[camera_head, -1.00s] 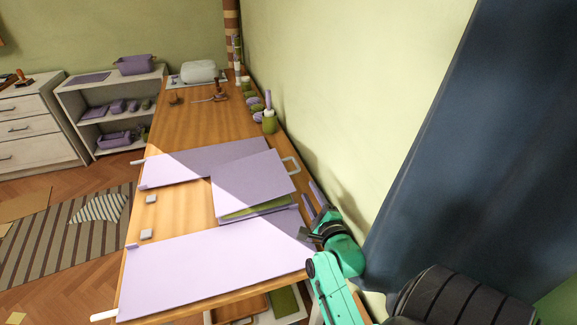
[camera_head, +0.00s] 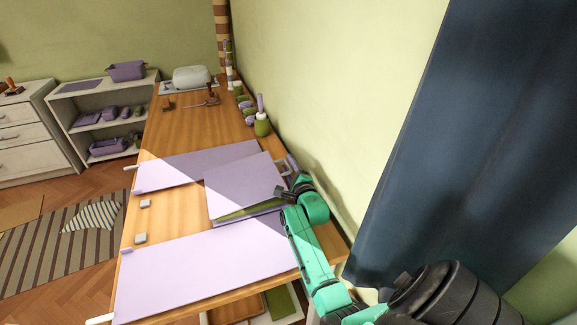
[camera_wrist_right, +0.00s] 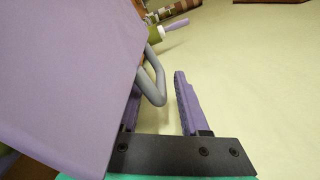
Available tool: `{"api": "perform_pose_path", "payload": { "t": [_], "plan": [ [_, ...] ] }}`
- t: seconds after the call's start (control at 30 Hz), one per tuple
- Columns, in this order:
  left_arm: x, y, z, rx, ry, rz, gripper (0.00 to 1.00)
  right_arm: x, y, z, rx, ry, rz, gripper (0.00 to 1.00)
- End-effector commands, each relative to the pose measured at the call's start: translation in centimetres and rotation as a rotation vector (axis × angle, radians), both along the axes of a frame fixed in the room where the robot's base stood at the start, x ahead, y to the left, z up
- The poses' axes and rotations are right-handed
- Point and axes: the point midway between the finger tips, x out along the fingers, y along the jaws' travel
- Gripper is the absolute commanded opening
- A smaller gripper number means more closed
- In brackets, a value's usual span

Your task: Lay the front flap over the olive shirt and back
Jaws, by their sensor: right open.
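A folding board lies on the wooden table with a far lilac panel (camera_head: 190,165), a near lilac panel (camera_head: 205,270) and a middle lilac panel (camera_head: 243,182). The olive shirt (camera_head: 255,208) shows as a thin strip under the middle panel's near edge; the rest is hidden. I cannot tell for certain which panel is the front flap. A grey loop handle (camera_wrist_right: 152,78) is on the middle panel's wall-side edge. My right gripper (camera_head: 280,190) is at this edge; in the wrist view its open fingers (camera_wrist_right: 160,88) are close to the handle, with no visible grip. My left gripper is not in view.
Two small grey blocks (camera_head: 140,238) lie on the left table edge. A green pot (camera_head: 262,125) and several jars line the wall side. A blue curtain (camera_head: 430,130) hangs at the right. The table's far middle is mostly clear.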

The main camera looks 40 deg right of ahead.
Motion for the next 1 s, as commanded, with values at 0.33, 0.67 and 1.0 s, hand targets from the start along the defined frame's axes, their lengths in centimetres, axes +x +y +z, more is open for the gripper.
{"api": "perform_pose_path", "payload": {
  "t": [0.33,0.67,1.0],
  "plan": [
    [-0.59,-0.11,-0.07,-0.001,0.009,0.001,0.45,-0.04,0.04,-0.01,0.0,0.0,0.0,0.0],
    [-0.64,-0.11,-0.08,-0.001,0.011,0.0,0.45,-0.04,0.08,-0.05,0.001,0.002,0.001,0.0],
    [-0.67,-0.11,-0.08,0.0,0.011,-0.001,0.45,-0.04,0.09,-0.08,0.002,0.002,0.001,0.0]
  ]
}}
